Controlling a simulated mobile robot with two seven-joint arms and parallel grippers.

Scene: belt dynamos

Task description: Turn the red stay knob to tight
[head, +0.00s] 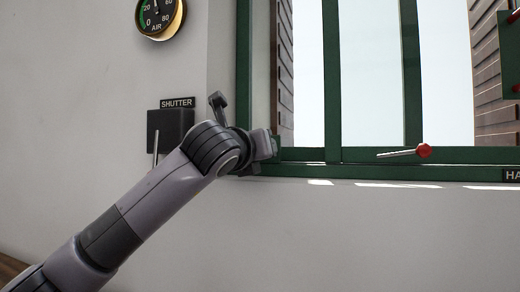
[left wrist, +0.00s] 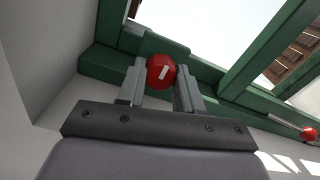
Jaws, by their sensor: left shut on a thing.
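The red stay knob (left wrist: 160,72) sits at the corner of the green window frame in the left wrist view. It has a short white mark across its face, tilted with its upper end to the right. My left gripper (left wrist: 161,80) is shut on it, one finger on each side. In the head view my left gripper (head: 268,145) is at the lower left corner of the window. There the knob is hidden behind my gripper and wrist. No tight marking is readable. My right gripper is in neither view.
A lever with a red ball end (head: 424,151) sticks out at the lower window frame (head: 345,171), right of my gripper. A dark box (head: 168,130) under a SHUTTER label (head: 177,103) and an AIR gauge (head: 158,14) are on the left wall. The wall below the window is clear.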

